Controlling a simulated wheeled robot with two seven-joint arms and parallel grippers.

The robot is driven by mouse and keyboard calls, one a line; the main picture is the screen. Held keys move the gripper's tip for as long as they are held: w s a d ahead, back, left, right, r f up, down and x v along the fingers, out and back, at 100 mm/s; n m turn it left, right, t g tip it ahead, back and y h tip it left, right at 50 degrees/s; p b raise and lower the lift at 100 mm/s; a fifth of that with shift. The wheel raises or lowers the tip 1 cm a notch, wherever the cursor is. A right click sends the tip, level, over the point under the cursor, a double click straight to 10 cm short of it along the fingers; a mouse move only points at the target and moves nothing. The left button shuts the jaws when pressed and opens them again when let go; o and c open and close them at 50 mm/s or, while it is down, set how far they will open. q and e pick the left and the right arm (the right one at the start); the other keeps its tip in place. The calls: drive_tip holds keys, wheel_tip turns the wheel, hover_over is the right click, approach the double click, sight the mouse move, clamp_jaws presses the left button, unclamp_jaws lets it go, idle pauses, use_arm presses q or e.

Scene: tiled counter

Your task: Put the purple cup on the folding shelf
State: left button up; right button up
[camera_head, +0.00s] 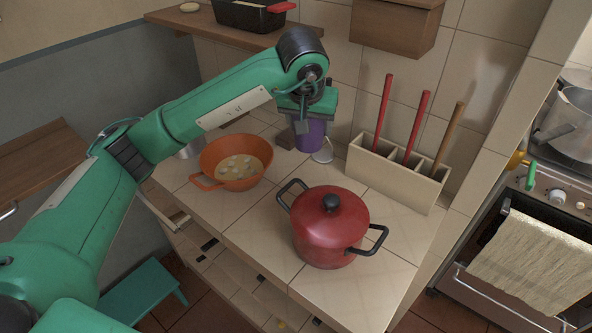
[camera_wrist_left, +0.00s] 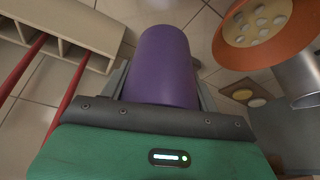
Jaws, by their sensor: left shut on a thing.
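The purple cup (camera_head: 310,133) is at the back of the tiled counter, under my left gripper (camera_head: 307,116). In the left wrist view the cup (camera_wrist_left: 163,68) sits between the two fingers of my left gripper (camera_wrist_left: 163,98), which is shut on it. I cannot tell whether the cup touches the counter. A brown wooden shelf (camera_head: 38,160) is on the grey wall at the left. Another wooden shelf (camera_head: 225,36) is on the tiled wall at the top. I cannot tell which is the folding one. My right gripper is not in view.
An orange bowl (camera_head: 208,161) with pale pieces stands left of the cup. A red lidded pot (camera_head: 330,232) stands in front. A beige holder (camera_head: 400,178) with red and brown sticks is at the right. A black dish (camera_head: 243,15) sits on the upper shelf.

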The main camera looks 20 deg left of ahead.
use_arm(q)
wheel_tip(320, 180, down, 13)
drive_tip(key=shift+r+p, duration=0.15)
drive_tip(key=shift+p, duration=0.6)
wheel_tip(320, 180, down, 3)
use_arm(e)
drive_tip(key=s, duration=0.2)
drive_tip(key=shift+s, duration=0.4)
use_arm(q)
drive_tip(key=o, duration=0.5)
drive_tip(key=shift+f, duration=0.2)
drive_tip(key=o, duration=0.5)
drive_tip(key=shift+c, duration=0.2)
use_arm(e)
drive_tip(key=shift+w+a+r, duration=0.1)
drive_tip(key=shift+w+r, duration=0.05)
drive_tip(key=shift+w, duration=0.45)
